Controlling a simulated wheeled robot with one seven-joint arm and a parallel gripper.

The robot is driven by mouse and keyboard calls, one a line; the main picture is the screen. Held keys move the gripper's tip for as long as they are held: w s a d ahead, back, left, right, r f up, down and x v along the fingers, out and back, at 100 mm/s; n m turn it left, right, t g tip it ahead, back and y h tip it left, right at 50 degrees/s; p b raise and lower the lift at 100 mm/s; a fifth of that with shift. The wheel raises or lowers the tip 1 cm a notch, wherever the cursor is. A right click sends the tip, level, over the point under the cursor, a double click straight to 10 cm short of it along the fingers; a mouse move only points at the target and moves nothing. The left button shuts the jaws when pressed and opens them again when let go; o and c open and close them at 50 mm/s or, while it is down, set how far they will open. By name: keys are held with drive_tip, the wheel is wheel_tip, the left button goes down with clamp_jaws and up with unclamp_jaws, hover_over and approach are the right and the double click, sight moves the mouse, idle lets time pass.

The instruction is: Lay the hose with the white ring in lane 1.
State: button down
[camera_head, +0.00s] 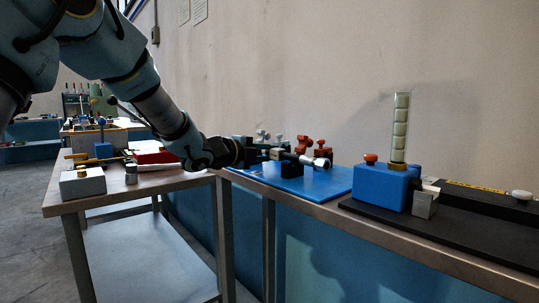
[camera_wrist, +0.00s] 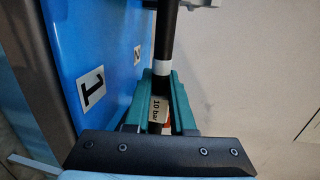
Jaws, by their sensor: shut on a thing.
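My gripper (camera_wrist: 160,98) is shut on a dark hose (camera_wrist: 168,30) in the wrist view. The white ring (camera_wrist: 163,68) on the hose shows just beyond the teal fingers, and a tag reading "10 bar" (camera_wrist: 156,108) shows between them. The blue board (camera_wrist: 62,30) lies to the left, with a plate marked 1 (camera_wrist: 91,92) and a smaller plate (camera_wrist: 109,52) that seems to read 2. In the head view my gripper (camera_head: 262,154) is over the left part of the blue board (camera_head: 325,184). Whether the hose touches the board is unclear.
Red fittings (camera_head: 321,149) and grey fittings (camera_head: 262,135) stand along the board's back. A black block (camera_head: 290,169) is near the gripper. To the right is a blue block (camera_head: 382,188) with a clear tube (camera_head: 400,128). A grey box (camera_head: 83,184) stands on the left table.

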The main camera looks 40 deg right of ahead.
drive_tip(key=shift+f+b, duration=0.5)
drive_tip(key=shift+b, duration=0.1)
idle(0.5)
drive_tip(key=c, duration=0.7)
unclamp_jaws()
drive_tip(key=a, duration=0.3)
drive_tip(key=a+r, duration=0.1)
drive_tip(key=a, duration=0.6)
drive_tip(key=shift+s+a+r, duration=0.1)
drive_tip(key=shift+a+r, duration=0.15)
drive_tip(key=shift+a, duration=0.15)
